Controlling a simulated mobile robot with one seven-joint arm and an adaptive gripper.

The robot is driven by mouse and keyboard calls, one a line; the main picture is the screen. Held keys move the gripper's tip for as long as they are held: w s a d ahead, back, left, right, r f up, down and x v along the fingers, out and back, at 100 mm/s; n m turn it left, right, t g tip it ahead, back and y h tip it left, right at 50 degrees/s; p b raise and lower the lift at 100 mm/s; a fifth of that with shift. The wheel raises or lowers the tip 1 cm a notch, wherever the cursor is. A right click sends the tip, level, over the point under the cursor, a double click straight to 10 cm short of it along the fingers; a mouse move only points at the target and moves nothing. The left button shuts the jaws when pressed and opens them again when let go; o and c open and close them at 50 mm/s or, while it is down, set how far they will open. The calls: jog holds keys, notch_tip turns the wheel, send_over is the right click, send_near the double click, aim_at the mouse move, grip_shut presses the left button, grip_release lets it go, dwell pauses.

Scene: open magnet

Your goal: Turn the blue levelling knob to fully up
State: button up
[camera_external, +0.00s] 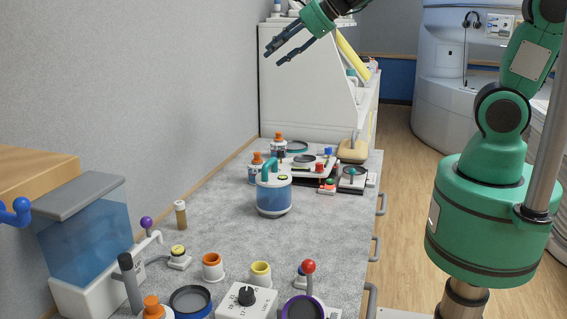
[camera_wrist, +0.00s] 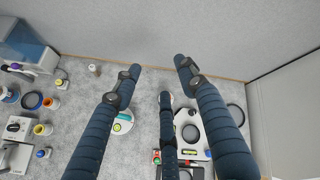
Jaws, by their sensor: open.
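A small blue knob (camera_external: 327,152) sits at the far right of a low white plate (camera_external: 288,167) at the bench's far end. It appears to be the levelling knob. In the wrist view a small blue spot (camera_wrist: 208,153) beside the white plate (camera_wrist: 216,120) seems to be the same knob, partly hidden by a finger. I cannot tell its turn position. My gripper (camera_external: 275,50) is open and empty, well above the bench and up and left of the plate. Its dark fingers are spread in the wrist view (camera_wrist: 158,76), touching nothing.
A blue-and-white jar with a green handle (camera_external: 274,195) stands in front of the plate. Orange-capped bottles (camera_external: 256,170) stand to its left. A red knob (camera_external: 320,168) is close to the blue one. A white cabinet (camera_external: 300,95) rises behind. The bench middle (camera_external: 225,215) has free room.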

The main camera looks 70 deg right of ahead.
jog(key=w+d+f+m+g+h+p, duration=0.25)
jog(key=d+f+m, duration=0.35)
jog(key=d+m, duration=0.45)
jog(key=m+g+h+p, duration=0.2)
jog(key=m+g+p, duration=0.55)
jog(key=m, duration=1.05)
send_near(335, 146)
notch_tip(335, 146, up, 4)
jog(key=w+a+g+b, duration=0.1)
jog(key=shift+a+r+n, duration=0.15)
jog(key=shift+a+n, duration=0.1)
jog(key=x, duration=1.3)
jog(key=shift+d+f, duration=0.2)
jog(key=shift+f, duration=0.15)
